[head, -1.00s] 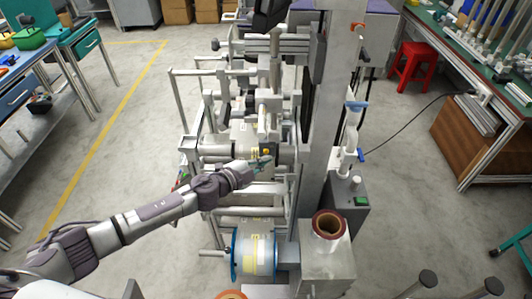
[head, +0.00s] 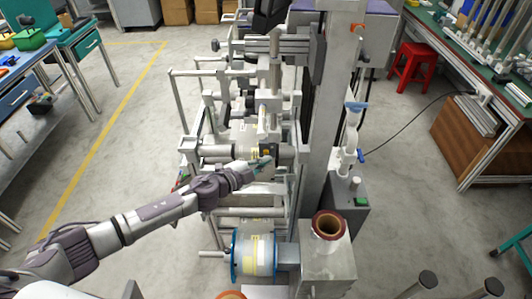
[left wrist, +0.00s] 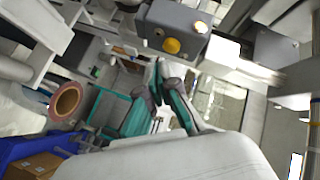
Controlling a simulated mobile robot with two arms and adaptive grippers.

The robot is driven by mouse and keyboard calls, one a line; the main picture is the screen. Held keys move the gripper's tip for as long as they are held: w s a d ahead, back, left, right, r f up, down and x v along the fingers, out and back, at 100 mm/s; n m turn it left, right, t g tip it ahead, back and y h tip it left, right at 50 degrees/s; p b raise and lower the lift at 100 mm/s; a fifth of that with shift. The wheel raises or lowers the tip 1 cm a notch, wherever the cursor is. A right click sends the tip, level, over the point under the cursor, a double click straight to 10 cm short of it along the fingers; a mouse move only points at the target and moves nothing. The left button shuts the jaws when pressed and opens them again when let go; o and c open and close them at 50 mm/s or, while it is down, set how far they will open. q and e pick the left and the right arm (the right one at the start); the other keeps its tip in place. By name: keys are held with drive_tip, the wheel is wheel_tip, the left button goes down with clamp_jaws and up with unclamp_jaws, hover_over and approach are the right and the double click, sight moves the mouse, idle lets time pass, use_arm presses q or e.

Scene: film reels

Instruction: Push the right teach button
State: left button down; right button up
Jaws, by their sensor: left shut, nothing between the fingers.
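A small grey button box (left wrist: 185,20) shows at the top of the left wrist view. It carries a yellow button (left wrist: 171,46), a pale lit button (left wrist: 201,27) and a small dark part beside the yellow one. In the head view the yellow button (head: 267,152) is a tiny spot on the machine. No label is readable, so I cannot tell which is the right teach button. My left gripper (left wrist: 160,66) is shut and empty, with its teal fingertips just below the yellow button in the picture. I cannot tell whether they touch the box. It also shows in the head view (head: 268,160). My right gripper is out of view.
The reel machine's grey column (head: 318,130) stands right of my left gripper. A blue-rimmed reel (head: 254,256) and a brown-rimmed roll (head: 328,226) are nearer. Metal bars and rollers surround the arm. Open floor lies to the left.

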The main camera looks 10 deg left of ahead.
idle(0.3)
use_arm(q)
drive_tip(key=shift+w, duration=0.15)
drive_tip(key=shift+w+a, duration=0.1)
drive_tip(key=shift+w, duration=0.15)
drive_tip(key=shift+w, duration=0.35)
idle(0.6)
drive_tip(key=shift+s, duration=0.1)
drive_tip(key=shift+s+p, duration=0.35)
drive_tip(key=shift+s, duration=0.35)
drive_tip(key=shift+s, duration=0.1)
